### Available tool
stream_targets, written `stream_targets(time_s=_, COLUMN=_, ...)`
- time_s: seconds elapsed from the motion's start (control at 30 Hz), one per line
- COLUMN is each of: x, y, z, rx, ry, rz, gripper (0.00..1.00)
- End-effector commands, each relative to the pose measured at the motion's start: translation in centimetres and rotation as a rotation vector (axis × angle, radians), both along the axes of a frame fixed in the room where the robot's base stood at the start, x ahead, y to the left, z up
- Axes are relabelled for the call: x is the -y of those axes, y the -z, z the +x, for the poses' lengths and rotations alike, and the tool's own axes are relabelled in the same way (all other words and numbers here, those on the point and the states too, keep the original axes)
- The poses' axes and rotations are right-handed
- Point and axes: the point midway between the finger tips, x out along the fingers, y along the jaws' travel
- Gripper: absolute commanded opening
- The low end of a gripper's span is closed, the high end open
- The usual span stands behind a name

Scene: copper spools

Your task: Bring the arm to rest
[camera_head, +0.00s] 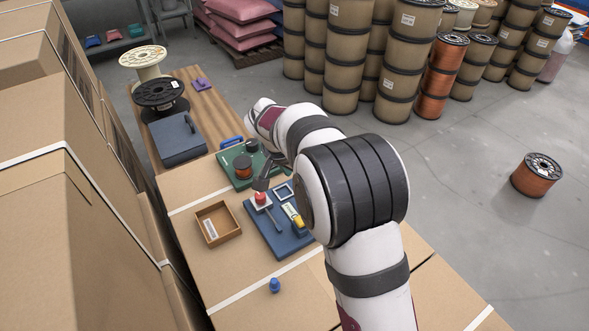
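My arm reaches from the lower right over the cardboard-topped work surface (190,255), with its white links bent toward the middle. My gripper (262,187) is small and dark here and points down. My arm hides part of the area to the right.
An open brown box (233,232) is left of the mat. A blue peg-like piece (275,286) stands in front. Tall cartons (70,220) line the left.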

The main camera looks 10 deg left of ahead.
Motion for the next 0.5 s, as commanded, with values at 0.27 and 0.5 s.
stream_targets(time_s=0.27, x=-0.5, y=-2.8, z=-1.1, rx=-0.001, ry=0.000, rz=0.000, gripper=0.62)
stream_targets(time_s=0.5, x=-0.5, y=-2.8, z=-1.1, rx=-0.001, ry=0.000, rz=0.000, gripper=0.62)
